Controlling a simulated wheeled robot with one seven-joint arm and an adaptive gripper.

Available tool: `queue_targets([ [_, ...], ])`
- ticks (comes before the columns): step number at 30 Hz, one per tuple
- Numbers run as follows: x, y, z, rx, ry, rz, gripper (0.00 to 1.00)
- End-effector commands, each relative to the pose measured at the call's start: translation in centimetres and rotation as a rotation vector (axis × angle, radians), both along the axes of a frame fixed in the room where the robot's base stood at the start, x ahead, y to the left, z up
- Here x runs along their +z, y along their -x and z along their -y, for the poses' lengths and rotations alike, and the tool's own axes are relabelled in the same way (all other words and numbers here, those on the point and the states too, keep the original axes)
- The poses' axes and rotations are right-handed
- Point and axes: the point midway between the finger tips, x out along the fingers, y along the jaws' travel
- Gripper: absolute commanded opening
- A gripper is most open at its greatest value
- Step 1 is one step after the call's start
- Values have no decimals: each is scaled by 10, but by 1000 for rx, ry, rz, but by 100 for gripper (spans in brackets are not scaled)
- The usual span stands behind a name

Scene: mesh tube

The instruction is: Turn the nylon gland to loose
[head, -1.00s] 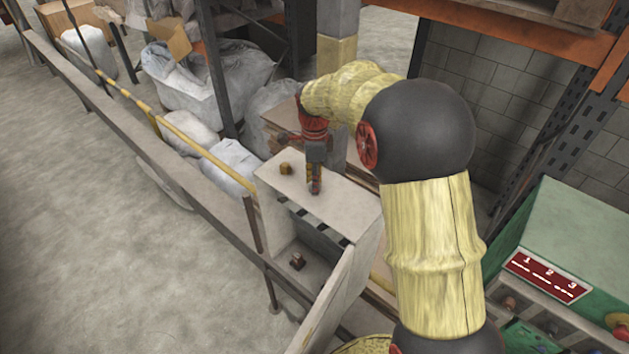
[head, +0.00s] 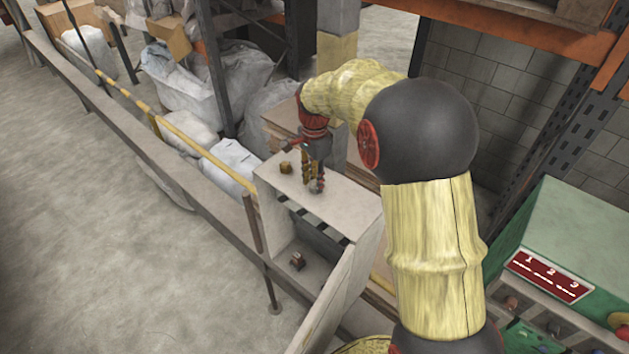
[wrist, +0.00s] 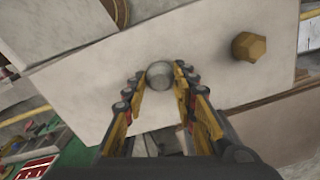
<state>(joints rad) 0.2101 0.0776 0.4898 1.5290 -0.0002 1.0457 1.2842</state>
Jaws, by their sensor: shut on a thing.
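A grey rounded gland, which looks like the nylon gland (wrist: 158,75), stands on the pale top panel of a box (wrist: 100,75). My gripper (wrist: 158,79) is shut on it, with one yellow-and-black finger on each side. In the head view my gripper (head: 315,187) points down onto the same panel (head: 345,204), and its fingers partly hide the gland. A brass hex gland (wrist: 248,46) stands apart on the panel. In the head view this brass gland (head: 286,168) is left of my gripper. Marks showing tight or loose are not legible.
A small brown fitting (head: 297,261) sits lower in the box's open front. A green cabinet (head: 580,240) with a red numbered label stands at right. A yellow rail (head: 205,150) and white sacks (head: 232,160) lie left of the box. Bare floor is farther left.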

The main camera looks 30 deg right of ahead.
Motion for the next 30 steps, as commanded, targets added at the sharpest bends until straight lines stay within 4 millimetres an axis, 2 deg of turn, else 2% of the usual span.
queue_targets([
  [30,1,-1,0,966,1,3,2],
])
